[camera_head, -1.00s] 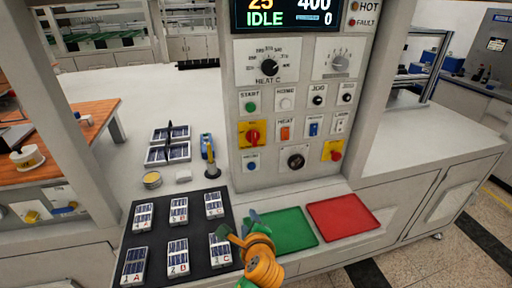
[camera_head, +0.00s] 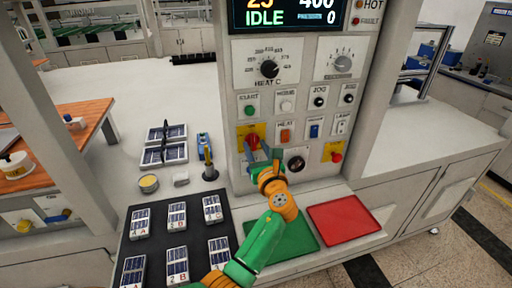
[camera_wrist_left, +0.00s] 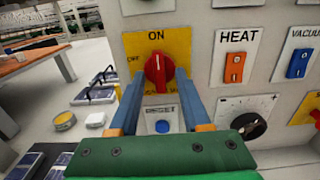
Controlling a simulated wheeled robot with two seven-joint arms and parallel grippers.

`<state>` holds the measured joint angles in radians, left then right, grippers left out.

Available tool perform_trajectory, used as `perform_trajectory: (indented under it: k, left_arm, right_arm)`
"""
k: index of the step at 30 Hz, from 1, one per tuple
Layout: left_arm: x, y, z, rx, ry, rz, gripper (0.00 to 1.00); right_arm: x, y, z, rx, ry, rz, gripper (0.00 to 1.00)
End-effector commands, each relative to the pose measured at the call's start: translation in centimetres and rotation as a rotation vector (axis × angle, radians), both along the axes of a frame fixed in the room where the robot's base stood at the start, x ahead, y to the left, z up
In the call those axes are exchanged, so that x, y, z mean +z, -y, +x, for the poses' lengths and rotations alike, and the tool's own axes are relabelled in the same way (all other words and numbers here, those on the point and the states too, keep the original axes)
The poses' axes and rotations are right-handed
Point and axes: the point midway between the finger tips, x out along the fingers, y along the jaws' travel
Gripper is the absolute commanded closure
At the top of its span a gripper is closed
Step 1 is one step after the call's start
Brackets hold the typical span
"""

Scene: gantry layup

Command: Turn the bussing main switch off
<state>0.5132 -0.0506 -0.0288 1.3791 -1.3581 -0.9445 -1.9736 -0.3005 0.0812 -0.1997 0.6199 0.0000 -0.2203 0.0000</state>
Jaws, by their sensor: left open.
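The main switch is a red rotary knob (camera_head: 253,141) on a yellow plate (camera_head: 243,131) low on the left of the control panel. In the left wrist view the knob (camera_wrist_left: 158,72) has its grip bar upright, in line with the word ON above it; an OFF mark is at the plate's left. My left gripper (camera_head: 264,152) is open and empty in front of the plate. In the left wrist view its two blue fingers (camera_wrist_left: 160,84) stand on either side of the knob's lower part, with no clear contact visible. My right gripper is not in view.
Close by are the blue reset button (camera_wrist_left: 162,126), the orange heat rocker (camera_head: 285,136), a black knob (camera_head: 296,164) and a red knob on yellow (camera_head: 336,157). The display (camera_head: 290,15) reads IDLE. Green (camera_head: 309,238) and red trays (camera_head: 344,219) lie below the panel.

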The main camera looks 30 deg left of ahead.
Motion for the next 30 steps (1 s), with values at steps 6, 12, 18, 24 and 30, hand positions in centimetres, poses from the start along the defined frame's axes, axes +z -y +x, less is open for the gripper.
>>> perform_trajectory:
  k: [6, 12, 18, 24, 30]
  left_arm:
    - [0.0, 0.0, 0.0, 0.0, 0.0, 0.0, 1.0]
    - [0.0, 0.0, 0.0, 0.0, 0.001, -0.001, 1.0]
    - [-0.1, 0.0, 0.0, 0.0, 0.026, -0.022, 1.0]
    - [-0.1, 0.0, 0.0, -0.001, 0.111, -0.095, 1.0]
    - [-0.2, 0.1, 0.0, 0.0, 0.247, -0.211, 1.0]
  right_arm:
    - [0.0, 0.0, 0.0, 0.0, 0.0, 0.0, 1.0]
    - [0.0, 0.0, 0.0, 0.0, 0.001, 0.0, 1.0]
    - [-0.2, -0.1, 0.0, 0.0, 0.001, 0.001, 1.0]
    - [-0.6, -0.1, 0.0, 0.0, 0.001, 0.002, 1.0]
    - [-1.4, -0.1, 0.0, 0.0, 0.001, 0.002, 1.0]
